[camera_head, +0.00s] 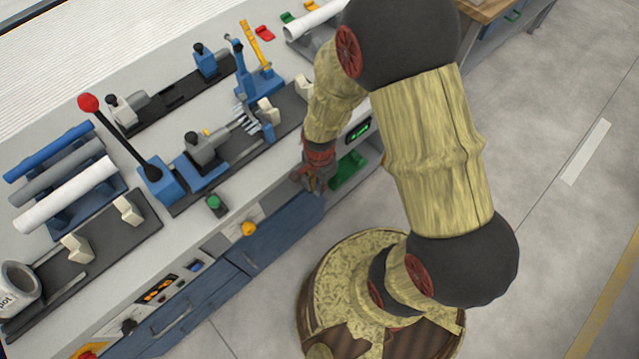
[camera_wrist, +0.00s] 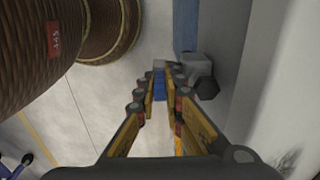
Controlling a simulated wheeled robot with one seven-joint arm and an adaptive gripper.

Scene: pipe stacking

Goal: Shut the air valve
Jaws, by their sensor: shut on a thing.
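My gripper (camera_head: 309,182) is at the front face of the workbench, just below the table edge and left of a green bin. In the wrist view my gripper (camera_wrist: 160,88) has its fingers close together with a small blue piece (camera_wrist: 158,84) between them. This blue piece looks like the handle of the air valve. A grey block with a dark round knob (camera_wrist: 206,88) sits just right of the fingers, and seems to be part of the same fitting. In the head view my gripper hides the valve, so the handle's angle cannot be told.
The workbench (camera_head: 262,205) carries blue clamps, a red-knobbed lever (camera_head: 88,103) and pipes on a rack (camera_head: 65,195). A green bin (camera_head: 348,172) is right of my gripper under the bench. Floor to the right is clear.

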